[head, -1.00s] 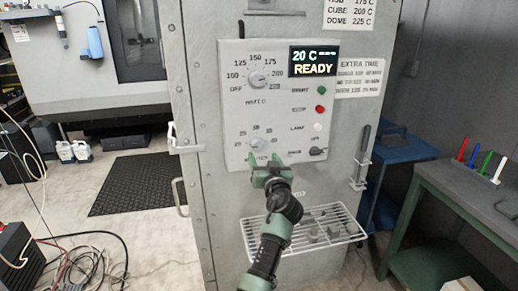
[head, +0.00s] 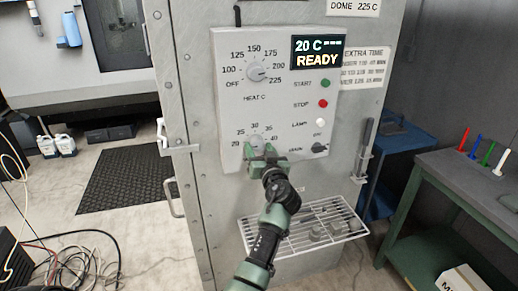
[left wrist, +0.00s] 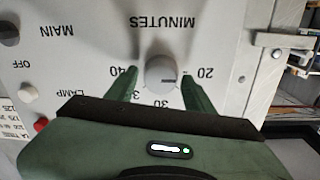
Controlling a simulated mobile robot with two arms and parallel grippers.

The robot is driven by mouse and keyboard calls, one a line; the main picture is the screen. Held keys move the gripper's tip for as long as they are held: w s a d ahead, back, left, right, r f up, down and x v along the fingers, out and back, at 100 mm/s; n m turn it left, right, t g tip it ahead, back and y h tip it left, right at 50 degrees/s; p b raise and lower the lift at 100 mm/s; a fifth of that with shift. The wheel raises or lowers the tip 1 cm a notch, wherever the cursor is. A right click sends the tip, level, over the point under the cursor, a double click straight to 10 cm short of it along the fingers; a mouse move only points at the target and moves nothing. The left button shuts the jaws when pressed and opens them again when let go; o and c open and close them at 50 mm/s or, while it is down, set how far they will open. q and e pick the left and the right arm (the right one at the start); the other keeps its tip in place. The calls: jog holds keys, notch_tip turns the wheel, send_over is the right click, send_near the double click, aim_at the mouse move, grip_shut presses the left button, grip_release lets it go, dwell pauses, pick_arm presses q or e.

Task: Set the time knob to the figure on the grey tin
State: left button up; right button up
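The time knob (head: 257,141) is the lower dial on the pale control panel (head: 230,110), marked 20 to 40. My left gripper (head: 262,153) is at this dial. In the wrist view its two green fingers (left wrist: 160,80) stand open on either side of the knob, with a small gap to each side. I cannot make out a grey tin or any figure on one. My right gripper is not in view.
Start, stop and lamp buttons and a main switch (head: 319,148) are to the right. A wire rack (head: 345,236) with small grey pieces juts out below.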

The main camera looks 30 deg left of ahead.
pick_arm(q)
grip_shut()
jog(key=shift+m, duration=0.3)
jog(key=shift+m+b, duration=0.3)
jog(key=shift+m, duration=0.2)
jog(key=m, duration=0.3)
jog(key=shift+r+m, duration=0.15)
jog(key=shift+m, duration=1.85)
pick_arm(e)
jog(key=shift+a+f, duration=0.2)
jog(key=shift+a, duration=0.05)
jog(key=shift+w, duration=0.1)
